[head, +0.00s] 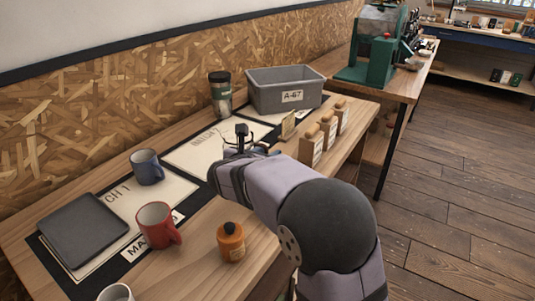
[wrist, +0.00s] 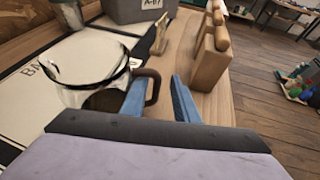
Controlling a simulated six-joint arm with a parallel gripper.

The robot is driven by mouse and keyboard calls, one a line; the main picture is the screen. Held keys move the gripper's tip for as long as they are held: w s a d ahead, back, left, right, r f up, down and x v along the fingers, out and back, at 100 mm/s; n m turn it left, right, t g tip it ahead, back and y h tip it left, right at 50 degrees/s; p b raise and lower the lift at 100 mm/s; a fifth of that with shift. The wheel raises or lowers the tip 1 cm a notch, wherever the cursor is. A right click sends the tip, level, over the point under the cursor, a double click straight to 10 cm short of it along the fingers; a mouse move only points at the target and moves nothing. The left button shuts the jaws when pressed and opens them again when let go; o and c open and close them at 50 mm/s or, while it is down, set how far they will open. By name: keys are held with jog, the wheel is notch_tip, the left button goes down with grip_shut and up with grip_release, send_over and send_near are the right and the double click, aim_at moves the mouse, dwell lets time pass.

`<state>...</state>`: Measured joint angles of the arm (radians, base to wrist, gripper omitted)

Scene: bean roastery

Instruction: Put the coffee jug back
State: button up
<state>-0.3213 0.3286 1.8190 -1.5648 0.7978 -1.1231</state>
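The coffee jug (wrist: 88,72) is clear glass with a dark rim band and a brown handle (wrist: 154,84). Dark coffee shows low in it. In the wrist view it stands at left, just beyond my gripper (wrist: 160,92). The two blue fingers are apart, with the handle in the gap between them, close to the left finger. I cannot tell whether they touch. In the head view my gripper (head: 258,149) is low over the table by the white sheet marked BATCH (head: 185,155), and my arm mostly hides the jug.
A grey bin A-67 (head: 268,93) and a dark-lidded tumbler (head: 220,102) stand at the back. Several wooden blocks (head: 312,146) are right of my gripper. A grey square plate (head: 80,228), blue mug (head: 148,170), red mug (head: 156,226) and orange bottle (head: 231,243) are nearer.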

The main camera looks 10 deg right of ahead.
jog(key=v, duration=1.2)
jog(key=s+d+f+m+g+y+p, duration=0.1)
jog(key=s+d+f+m+g+p, duration=0.2)
jog(key=s+d+f+m+g, duration=0.7)
jog(key=s+a+f+m+g+y+b, duration=0.1)
jog(key=s+a+f+m+y+b, duration=0.15)
jog(key=s+f+m, duration=0.65)
jog(key=s+a+f+m+y+b, duration=0.1)
jog(key=s+f+m+y, duration=0.35)
jog(key=s+m, duration=0.4)
notch_tip(320, 180, up, 19)
jog(key=w+m+p, duration=0.1)
jog(key=m+p, duration=0.1)
jog(key=p, duration=1.8)
jog(key=shift+r+h, duration=0.2)
jog(key=shift+h, duration=0.2)
